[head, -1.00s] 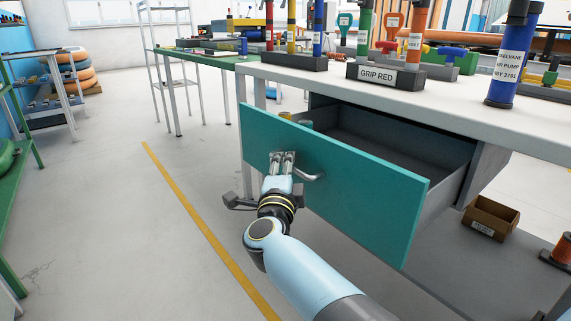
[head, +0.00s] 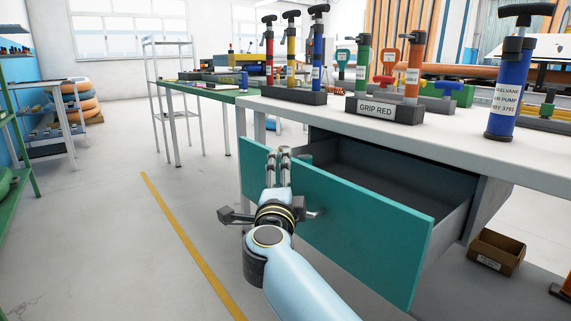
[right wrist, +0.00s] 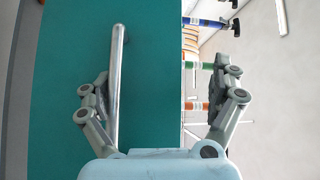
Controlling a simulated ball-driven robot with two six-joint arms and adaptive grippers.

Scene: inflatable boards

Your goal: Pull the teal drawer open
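The teal drawer (head: 365,225) stands pulled out from under the white-topped bench, its grey inside showing behind the teal front. Its metal bar handle (head: 316,213) is mostly hidden by my right wrist in the head view. My right gripper (head: 279,155) is at the upper left part of the drawer front, fingers pointing up and away. In the right wrist view the fingers (right wrist: 160,90) are spread wide, with the teal front and the handle (right wrist: 118,85) showing between them. The handle lies close to the left finger; whether they touch I cannot tell. My left gripper is out of view.
The bench top (head: 450,140) carries hand pumps in racks, one labelled GRIP RED (head: 376,109), and a large blue pump (head: 507,85). A cardboard bin (head: 496,251) sits low at the right. The floor left of the drawer is clear, with a yellow line (head: 185,238).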

